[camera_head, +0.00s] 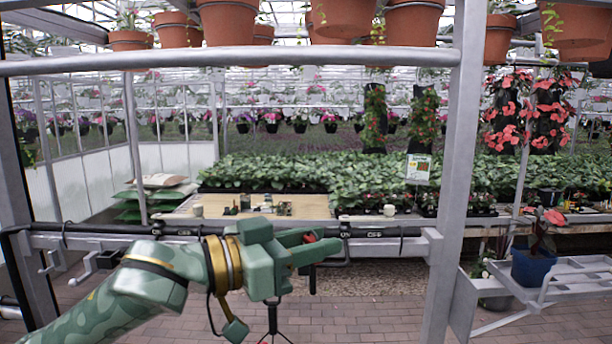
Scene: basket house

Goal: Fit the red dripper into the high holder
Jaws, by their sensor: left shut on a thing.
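My left gripper (309,247) reaches in from the left, in front of a black pipe (385,232). It is shut on a small red part, which I take to be the red dripper (309,237); the green fingers hide most of it. Its tip is close to a black fitting (345,230) on the pipe, beside the printed words ON and OFF; I cannot tell whether they touch. I cannot clearly tell which part is the high holder. My right gripper is not in view.
A grey metal frame with a top bar (300,58) and a right post (455,150) surrounds the pipe. Grey hooks (95,262) hang at the left. A blue pot (533,267) stands on a grey shelf at the right. Terracotta pots (227,22) hang overhead.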

